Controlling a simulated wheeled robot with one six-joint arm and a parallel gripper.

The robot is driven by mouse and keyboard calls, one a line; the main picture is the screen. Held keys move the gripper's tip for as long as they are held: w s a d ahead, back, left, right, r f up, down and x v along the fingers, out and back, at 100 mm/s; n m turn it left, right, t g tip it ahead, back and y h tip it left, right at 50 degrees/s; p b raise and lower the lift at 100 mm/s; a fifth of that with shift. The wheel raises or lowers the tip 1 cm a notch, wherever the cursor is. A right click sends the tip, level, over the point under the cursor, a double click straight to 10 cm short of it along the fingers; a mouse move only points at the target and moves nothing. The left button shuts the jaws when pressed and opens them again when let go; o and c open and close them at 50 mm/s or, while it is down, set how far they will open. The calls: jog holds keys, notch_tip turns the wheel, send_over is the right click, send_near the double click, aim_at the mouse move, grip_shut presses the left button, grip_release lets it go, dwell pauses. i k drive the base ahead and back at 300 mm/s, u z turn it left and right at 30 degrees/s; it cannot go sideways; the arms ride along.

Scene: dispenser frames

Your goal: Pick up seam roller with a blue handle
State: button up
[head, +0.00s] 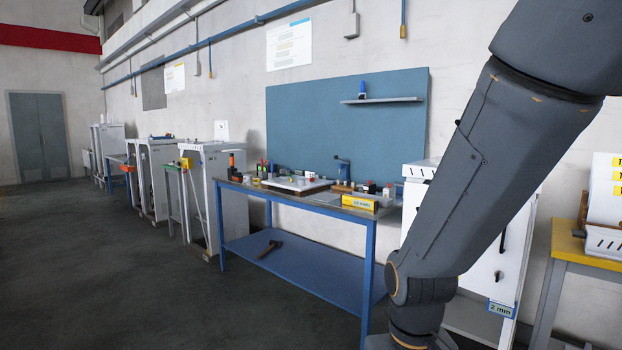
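I cannot make out a seam roller with a blue handle for certain; things at this distance are very small. A blue workbench (318,209) stands against the wall, its top crowded with small items. A dark blue upright thing (342,168) stands at the back of its top; I cannot tell what it is. A small blue and black item (362,89) stands on the shelf (382,100) of the teal back panel (310,120). My arm crosses the right side of the view and hides part of the area behind it. My gripper is out of view.
A hammer-like tool (271,248) lies on the bench's lower shelf (300,265). A yellow box (360,202) sits at the top's front edge. White cabinets (207,195) stand to the left, a yellow-topped table (570,243) to the right. The dark floor (120,290) at left is clear.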

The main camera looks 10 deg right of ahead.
aim_at(363, 83)
jog(key=k, duration=0.6)
jog(key=u, duration=0.6)
jog(key=i, duration=0.8)
jog(key=u, duration=0.8)
jog(key=i, duration=1.6)
jog(key=z, duration=0.5)
jog(key=i, duration=0.85)
jog(key=z, duration=1.4)
jog(key=i, duration=0.6)
jog(key=z, duration=0.6)
